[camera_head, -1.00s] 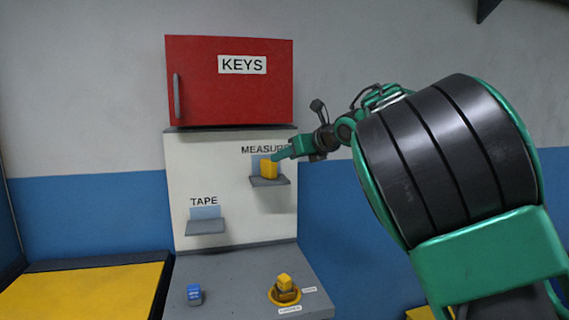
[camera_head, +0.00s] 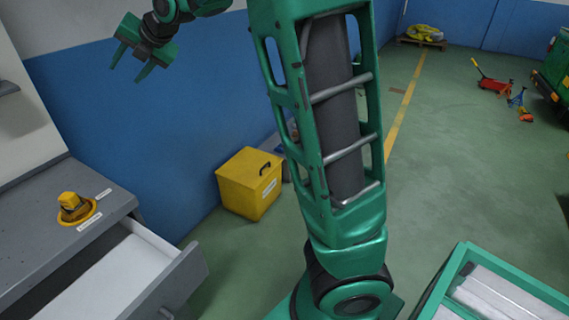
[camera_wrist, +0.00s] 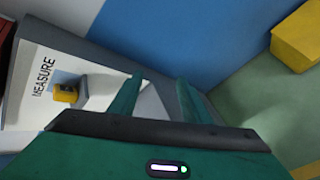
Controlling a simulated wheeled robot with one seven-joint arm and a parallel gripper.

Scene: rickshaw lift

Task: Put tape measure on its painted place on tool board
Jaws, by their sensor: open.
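The tape measure (camera_wrist: 65,93), a small yellow block-like thing, sits on the little shelf under the word MEASURE on the pale tool board (camera_wrist: 38,65) in the wrist view. My gripper (camera_head: 129,67) is open and empty at the upper left of the head view, in front of the blue wall. In the wrist view my gripper (camera_wrist: 160,78) has its fingers apart, to the right of the tape measure and clear of it. In the head view, the tape measure is out of frame and only the board's edge shows at the far left.
A yellow-orange item (camera_head: 75,207) stands on a round yellow base on the grey bench (camera_head: 40,235). A drawer (camera_head: 130,280) below is pulled open. A yellow bin (camera_head: 245,185) stands on the floor by the wall.

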